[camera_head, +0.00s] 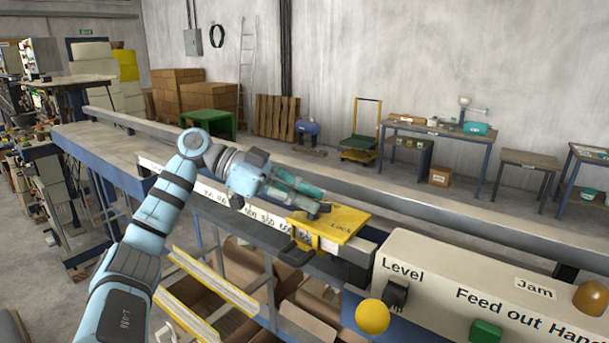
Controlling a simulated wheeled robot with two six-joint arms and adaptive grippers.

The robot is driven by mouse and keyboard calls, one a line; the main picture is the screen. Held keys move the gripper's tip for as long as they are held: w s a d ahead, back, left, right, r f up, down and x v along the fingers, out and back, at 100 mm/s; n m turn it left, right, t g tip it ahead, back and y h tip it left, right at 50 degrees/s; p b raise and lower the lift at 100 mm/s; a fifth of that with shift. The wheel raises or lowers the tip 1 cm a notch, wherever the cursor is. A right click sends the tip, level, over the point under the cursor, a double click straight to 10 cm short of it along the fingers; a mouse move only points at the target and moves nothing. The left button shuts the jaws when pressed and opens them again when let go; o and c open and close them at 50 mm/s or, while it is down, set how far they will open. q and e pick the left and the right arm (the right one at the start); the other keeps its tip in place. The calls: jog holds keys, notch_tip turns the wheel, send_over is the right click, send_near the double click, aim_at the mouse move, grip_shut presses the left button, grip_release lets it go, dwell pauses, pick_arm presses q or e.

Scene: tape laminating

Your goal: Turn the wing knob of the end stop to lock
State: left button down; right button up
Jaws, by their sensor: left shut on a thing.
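The end stop (348,220) is a yellow block with "Lock" written on its top, seated on the white scale rail right of centre. My left gripper (318,208) reaches in from the left, with its teal fingers at the left part of the block's top. It is shut on the wing knob, which is small and mostly hidden by the fingertips, so its angle cannot be told. My right gripper is out of view.
The rail with printed numbers (232,200) runs from upper left to the end stop. Open cardboard boxes (315,300) lie below.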

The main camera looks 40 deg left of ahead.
pick_arm(q)
jog(key=shift+w+r+m+g+h+p, duration=0.1)
jog(key=shift+r+m+g+h+p, duration=0.2)
jog(key=shift+m+g+p, duration=0.3)
jog(key=shift+f+m+g, duration=0.25)
jog(key=shift+m+g, duration=0.25)
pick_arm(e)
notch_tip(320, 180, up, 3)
pick_arm(q)
jog(key=shift+p, duration=0.3)
jog(key=shift+f, duration=0.1)
jog(key=c, duration=1.7)
grip_release()
jog(key=shift+o, duration=0.3)
jog(key=shift+d, duration=0.1)
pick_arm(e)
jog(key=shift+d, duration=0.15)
